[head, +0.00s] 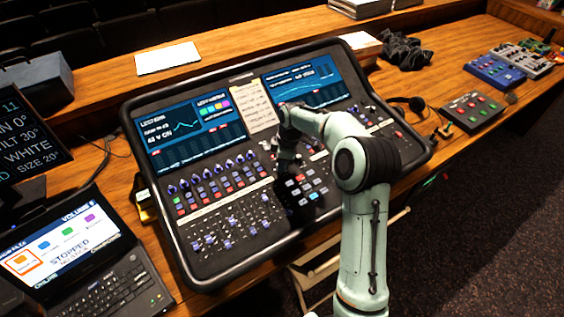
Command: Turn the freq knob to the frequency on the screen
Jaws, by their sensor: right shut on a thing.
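The mixing desk (236,245) is a tilted dark console in the middle of the head view. Its left screen (168,128) shows a curve and coloured tiles. Its right screen (318,80) shows another curve. The small text is too blurred to read a frequency. My right gripper (288,168) points down at the panel just below the screens and is shut on the freq knob. The knob itself and its setting are hidden behind the gripper and wrist. My left gripper is not in view.
Rows of small knobs (210,173) and faders lie left of my right gripper. A laptop (85,255) and a dark monitor (25,135) stand at the left. Small pedal boxes (472,110) and black headphones (415,104) lie on the right. A white sheet (167,57) lies behind.

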